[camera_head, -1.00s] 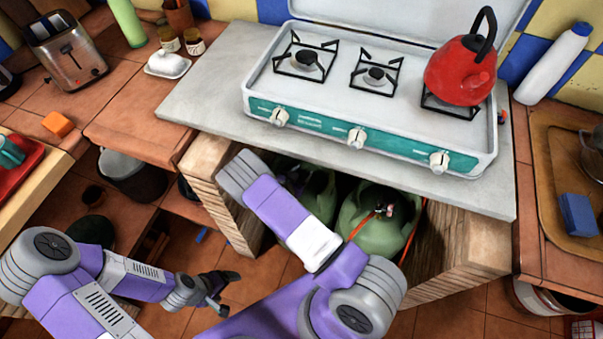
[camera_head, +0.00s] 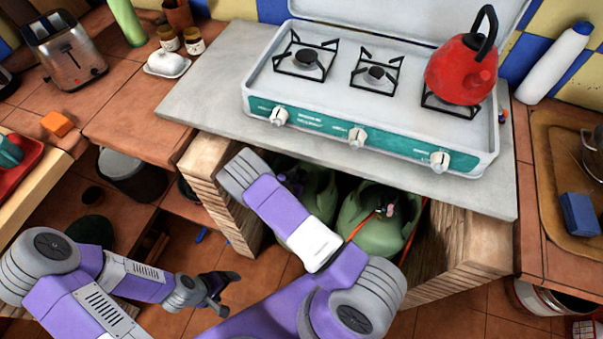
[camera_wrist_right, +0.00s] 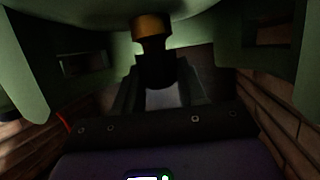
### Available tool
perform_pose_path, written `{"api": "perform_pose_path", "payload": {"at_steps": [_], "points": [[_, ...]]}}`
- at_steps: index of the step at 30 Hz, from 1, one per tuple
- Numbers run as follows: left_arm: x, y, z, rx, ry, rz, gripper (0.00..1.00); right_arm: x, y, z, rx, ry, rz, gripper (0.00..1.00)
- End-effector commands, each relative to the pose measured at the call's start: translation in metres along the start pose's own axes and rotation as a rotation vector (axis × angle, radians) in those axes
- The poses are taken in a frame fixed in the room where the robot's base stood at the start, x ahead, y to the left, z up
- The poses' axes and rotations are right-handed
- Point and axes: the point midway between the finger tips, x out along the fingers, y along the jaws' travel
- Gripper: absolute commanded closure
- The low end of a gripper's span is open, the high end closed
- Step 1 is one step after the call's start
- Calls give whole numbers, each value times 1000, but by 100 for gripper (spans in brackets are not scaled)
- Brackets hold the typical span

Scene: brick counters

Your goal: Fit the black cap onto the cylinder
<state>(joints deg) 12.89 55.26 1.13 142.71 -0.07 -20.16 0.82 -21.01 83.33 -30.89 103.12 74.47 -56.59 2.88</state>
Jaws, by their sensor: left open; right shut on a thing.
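Two green gas cylinders stand in the cabinet under the stove, the left one (camera_head: 322,202) partly behind my right arm and the right one (camera_head: 372,232) with an orange hose. In the right wrist view a green cylinder (camera_wrist_right: 60,25) fills the top, with a brass fitting (camera_wrist_right: 151,27). My right gripper (camera_wrist_right: 157,92) is shut on the black cap (camera_wrist_right: 155,68), which lines up with the fitting; I cannot tell whether it is seated. My left gripper (camera_head: 222,287) is open and empty, above the floor.
The counter slab (camera_head: 208,95) overhangs the cabinet, with wooden side walls (camera_head: 218,190) close on both sides. A stove (camera_head: 375,110) with a red kettle (camera_head: 460,70) stands on top. The tiled floor in front has free room.

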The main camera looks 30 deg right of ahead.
Motion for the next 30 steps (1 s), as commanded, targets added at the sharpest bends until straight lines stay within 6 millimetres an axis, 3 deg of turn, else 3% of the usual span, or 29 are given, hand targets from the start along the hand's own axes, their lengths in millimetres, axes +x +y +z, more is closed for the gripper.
{"api": "perform_pose_path", "payload": {"at_steps": [3, 4, 10, 20, 30], "points": [[0, 0, 0, 0, 0, 0, 15, 0, 0, 0, 0, -1, 0, 92], [0, 0, 0, 0, 0, 0, 15, 0, 0, 0, 0, -1, 0, 58], [0, 0, 0, 0, 0, 0, 15, 0, 0, 0, 0, -1, 0, 30], [-2, 1, 0, 0, 0, 0, 15, -5, 0, 0, 0, -1, 0, 30], [-19, 7, 1, 0, 0, 0, 15, -58, 0, -2, -1, -1, -2, 30]]}}
